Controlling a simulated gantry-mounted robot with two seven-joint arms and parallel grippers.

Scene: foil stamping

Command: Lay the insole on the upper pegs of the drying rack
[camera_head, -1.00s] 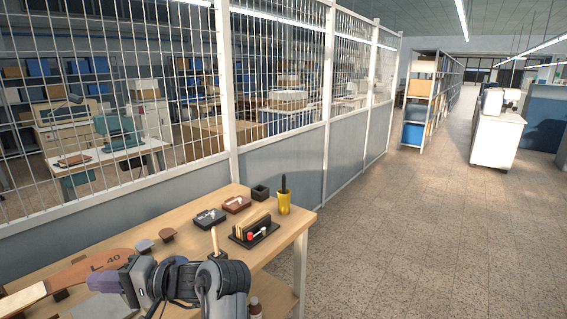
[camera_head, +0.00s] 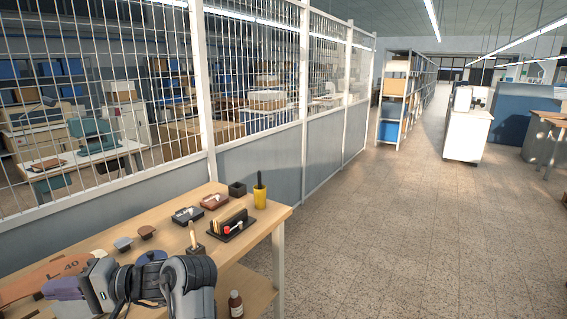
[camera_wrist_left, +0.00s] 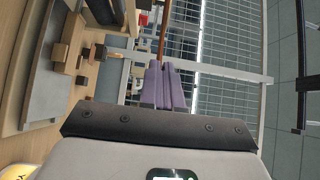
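The brown insole (camera_head: 38,279), marked "L 40", is at the lower left of the head view, over the workbench. My left gripper (camera_head: 66,287) has purple fingers and is at the insole's near edge. In the left wrist view the fingers (camera_wrist_left: 164,85) are close together, with the insole (camera_wrist_left: 163,32) sticking out beyond them as a thin brown strip, seen edge-on. It is held clear of the bench there. I cannot make out the drying rack or its pegs for certain in either view. My right gripper is not in view.
A mesh partition (camera_head: 262,157) runs behind. The floor (camera_head: 400,230) at right is clear.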

